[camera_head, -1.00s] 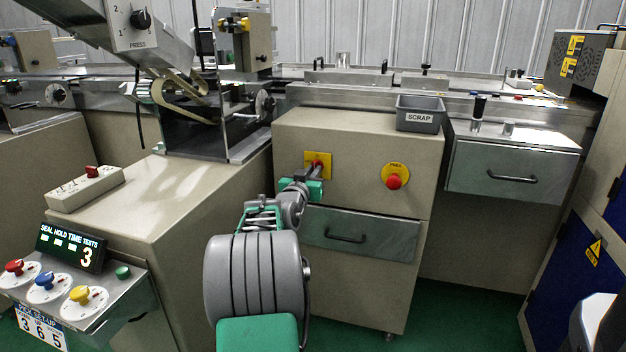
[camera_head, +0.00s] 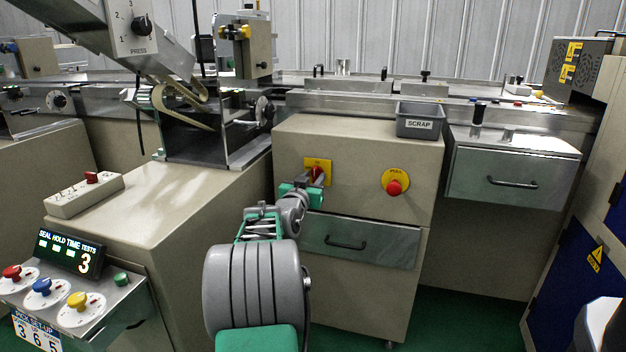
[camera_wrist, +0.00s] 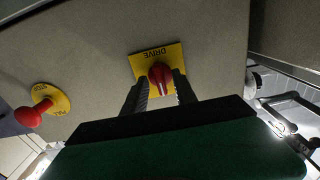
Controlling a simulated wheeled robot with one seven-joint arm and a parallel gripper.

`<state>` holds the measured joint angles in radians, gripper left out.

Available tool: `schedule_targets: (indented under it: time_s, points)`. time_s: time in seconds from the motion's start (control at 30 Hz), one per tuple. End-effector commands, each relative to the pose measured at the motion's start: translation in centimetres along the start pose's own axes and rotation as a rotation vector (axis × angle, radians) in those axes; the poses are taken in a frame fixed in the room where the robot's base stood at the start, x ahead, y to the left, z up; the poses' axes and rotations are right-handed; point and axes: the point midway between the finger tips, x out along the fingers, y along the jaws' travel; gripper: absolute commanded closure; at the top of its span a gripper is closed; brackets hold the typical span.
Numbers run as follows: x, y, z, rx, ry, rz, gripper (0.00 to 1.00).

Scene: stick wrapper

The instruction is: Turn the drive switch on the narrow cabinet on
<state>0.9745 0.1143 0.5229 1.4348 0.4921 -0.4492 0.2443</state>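The drive switch is a red knob with a pale line on its face (camera_wrist: 161,76). It sits on a yellow plate marked DRIVE (camera_wrist: 143,57), which appears upside down in the wrist view. In the head view the plate (camera_head: 325,163) is on the upper left of the narrow cabinet's front (camera_head: 357,150). My gripper (camera_wrist: 161,88) is at the switch with one finger on either side of the knob. Narrow gaps seem to show between the fingers and knob, so it looks open around it. In the head view my gripper (camera_head: 316,178) partly covers the knob.
A red stop button on a yellow disc (camera_head: 394,187) is right of the switch. A drawer with a dark handle (camera_head: 360,240) is below. A grey SCRAP bin (camera_head: 420,130) stands on the cabinet top. The beige machine body (camera_head: 170,215) is close on the left.

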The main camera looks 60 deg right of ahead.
Motion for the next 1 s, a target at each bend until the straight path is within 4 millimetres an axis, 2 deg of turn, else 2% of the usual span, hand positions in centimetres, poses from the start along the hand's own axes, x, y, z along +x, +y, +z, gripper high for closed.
schedule_targets:
  time_s: [0.17,0.27,0.4,0.57,1.0]
  points:
    - [-0.5,-0.1,-0.2,0.0,0.0,-0.001,0.66]
    - [-2.1,-0.1,-0.4,0.0,0.0,-0.002,0.66]
    - [-5.1,-0.1,-0.4,0.0,0.0,-0.003,0.66]
    - [-7.4,-0.1,-0.2,0.0,0.0,-0.002,0.66]
    - [-7.9,-0.1,-0.2,0.0,-0.002,-0.003,0.66]
